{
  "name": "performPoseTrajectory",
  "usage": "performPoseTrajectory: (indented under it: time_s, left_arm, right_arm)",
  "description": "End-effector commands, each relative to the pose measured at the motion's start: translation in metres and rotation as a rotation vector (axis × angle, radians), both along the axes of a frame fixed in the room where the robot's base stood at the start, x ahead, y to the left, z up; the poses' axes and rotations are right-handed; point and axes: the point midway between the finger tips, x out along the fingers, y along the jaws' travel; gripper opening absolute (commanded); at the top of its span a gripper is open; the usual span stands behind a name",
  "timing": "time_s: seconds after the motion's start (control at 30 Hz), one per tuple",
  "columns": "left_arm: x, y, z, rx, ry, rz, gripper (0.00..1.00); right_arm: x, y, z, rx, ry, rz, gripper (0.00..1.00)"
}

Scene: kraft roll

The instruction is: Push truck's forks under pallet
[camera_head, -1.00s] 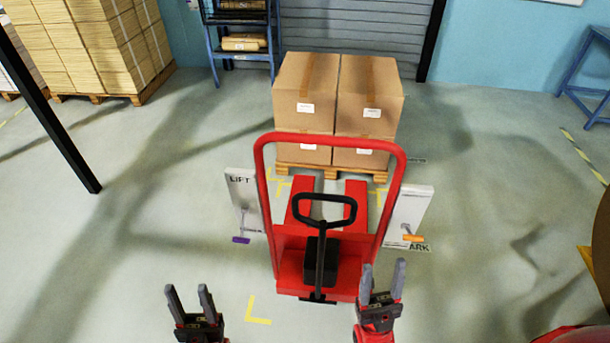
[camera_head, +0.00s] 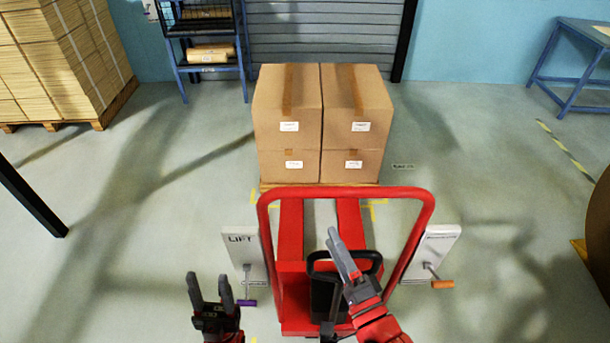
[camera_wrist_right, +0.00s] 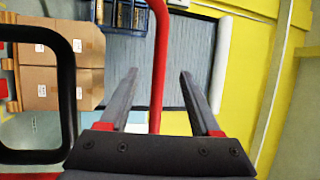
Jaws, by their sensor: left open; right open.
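The red pallet truck (camera_head: 300,320) stands in front of me with its two forks (camera_head: 291,230) pointing at the pallet (camera_head: 264,187). The pallet carries stacked cardboard boxes (camera_head: 320,115). The truck's frame bar hides where fork tips and pallet meet, so I cannot tell whether they overlap. My right gripper (camera_head: 339,238) is open and empty, over the black handle (camera_head: 376,264). In the right wrist view, the handle loop (camera_wrist_right: 68,90) is left of the open fingers (camera_wrist_right: 159,85); a red bar shows between them. My left gripper (camera_head: 209,285) is open and empty, left of the truck.
A white LIFT panel (camera_head: 242,252) with a purple-tipped lever is on the truck's left. Another panel (camera_head: 430,250) with an orange-tipped lever is on its right. A box stack (camera_head: 55,60), a blue rack (camera_head: 205,70) and a blue bench (camera_head: 570,65) stand farther back.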

Motion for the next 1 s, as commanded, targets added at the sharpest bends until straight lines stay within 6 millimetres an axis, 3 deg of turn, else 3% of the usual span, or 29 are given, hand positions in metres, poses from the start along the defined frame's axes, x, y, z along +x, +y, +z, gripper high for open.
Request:
performPoseTrajectory:
  time_s: [0.37,0.8,1.0]
  left_arm:
    - [0.0,0.0,-0.029,0.0,0.0,0.0,0.5]
    - [0.0,0.0,0.007,0.0,0.0,0.0,0.5]
    - [0.0,0.0,0.013,0.0,0.0,0.0,0.5]
  right_arm:
    - [0.047,0.019,0.007,0.007,-0.01,-0.003,0.64]
    - [0.129,0.054,0.031,0.001,-0.005,-0.003,0.64]
    - [0.148,0.061,0.032,0.001,-0.004,-0.006,0.64]
